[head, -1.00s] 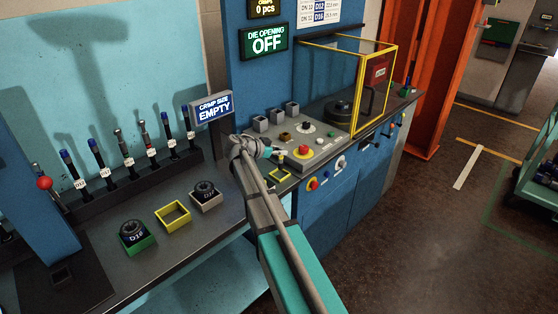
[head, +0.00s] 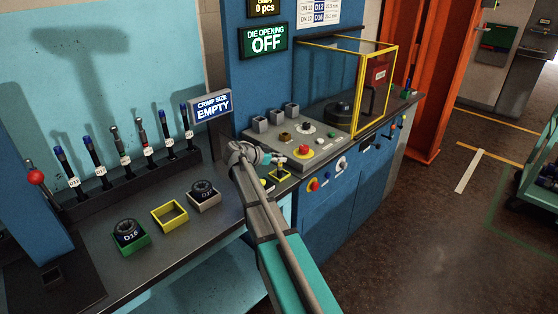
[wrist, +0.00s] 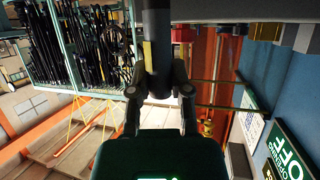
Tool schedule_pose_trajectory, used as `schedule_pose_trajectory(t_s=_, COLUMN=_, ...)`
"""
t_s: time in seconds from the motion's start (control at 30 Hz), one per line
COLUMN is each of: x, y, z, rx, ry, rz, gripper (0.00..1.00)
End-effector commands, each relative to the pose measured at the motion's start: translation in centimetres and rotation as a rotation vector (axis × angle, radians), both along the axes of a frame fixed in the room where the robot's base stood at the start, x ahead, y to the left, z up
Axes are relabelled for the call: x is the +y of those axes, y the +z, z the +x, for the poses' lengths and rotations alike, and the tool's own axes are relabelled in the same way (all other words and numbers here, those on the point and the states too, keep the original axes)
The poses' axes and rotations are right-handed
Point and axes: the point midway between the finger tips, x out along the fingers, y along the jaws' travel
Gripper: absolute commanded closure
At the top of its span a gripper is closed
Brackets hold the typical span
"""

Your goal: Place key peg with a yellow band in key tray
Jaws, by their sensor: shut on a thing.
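My gripper (wrist: 160,92) is shut on a dark upright-looking peg (wrist: 157,40) with a yellow band at its side in the wrist view. In the head view my gripper (head: 268,158) is over the front left of the machine's control panel, and the peg is too small there to make out clearly. A small yellow-rimmed square tray (head: 285,177) lies just below and right of the gripper, on the panel's front edge. Another yellow-rimmed tray (head: 169,215) is on the bench at left. Neither shows a label, so I cannot tell which is the key tray.
The panel holds a red button (head: 304,150), knobs and several grey sockets (head: 275,117). A yellow-framed guard (head: 357,92) stands to the right. On the bench are a green die holder (head: 131,238), a grey one (head: 204,195) and a rack of tools (head: 120,175).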

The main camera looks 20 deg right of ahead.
Motion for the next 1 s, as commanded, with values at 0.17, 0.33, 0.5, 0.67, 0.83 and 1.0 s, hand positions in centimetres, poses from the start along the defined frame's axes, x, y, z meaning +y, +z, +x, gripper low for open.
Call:
schedule_pose_trajectory(t_s=0.17, x=0.02, y=-0.07, z=0.01, rx=0.000, ry=0.000, rz=0.000, gripper=1.00)
schedule_pose_trajectory(t_s=0.33, x=0.03, y=-0.28, z=0.01, rx=0.000, ry=0.000, rz=0.000, gripper=0.67)
schedule_pose_trajectory(t_s=0.5, x=0.03, y=-0.26, z=0.01, rx=0.000, ry=0.000, rz=0.000, gripper=0.40)
schedule_pose_trajectory(t_s=0.67, x=0.05, y=-0.26, z=0.02, rx=0.000, ry=0.001, rz=0.000, gripper=0.40)
schedule_pose_trajectory(t_s=0.83, x=0.05, y=-0.24, z=0.02, rx=0.000, ry=0.001, rz=0.000, gripper=0.40)
schedule_pose_trajectory(t_s=1.0, x=0.05, y=0.05, z=0.02, rx=0.000, ry=0.001, rz=0.000, gripper=0.40)
